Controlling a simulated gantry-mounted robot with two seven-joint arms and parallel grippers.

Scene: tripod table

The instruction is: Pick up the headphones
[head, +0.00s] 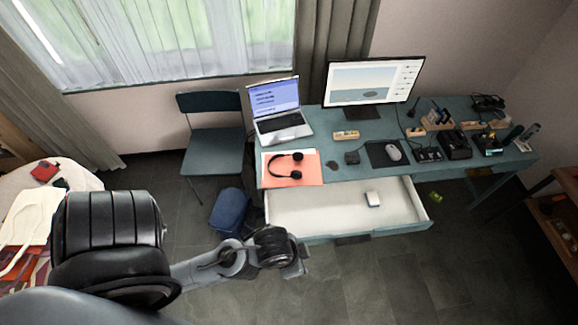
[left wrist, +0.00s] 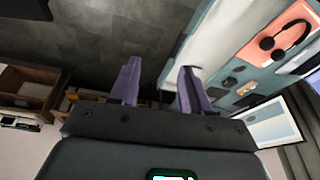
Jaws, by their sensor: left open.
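The black headphones (head: 284,165) lie on an orange-pink sheet (head: 306,169) at the left front of the teal desk (head: 352,162). They also show at the upper right of the left wrist view (left wrist: 284,42). My left arm comes in from the lower left in the head view, and its gripper end (head: 296,262) is in front of the open drawer, apart from the headphones. In the left wrist view my left gripper (left wrist: 160,82) has its two purple fingers spread, with nothing between them. My right gripper is in neither view.
A laptop (head: 278,112) stands just behind the sheet. The floor in front is clear.

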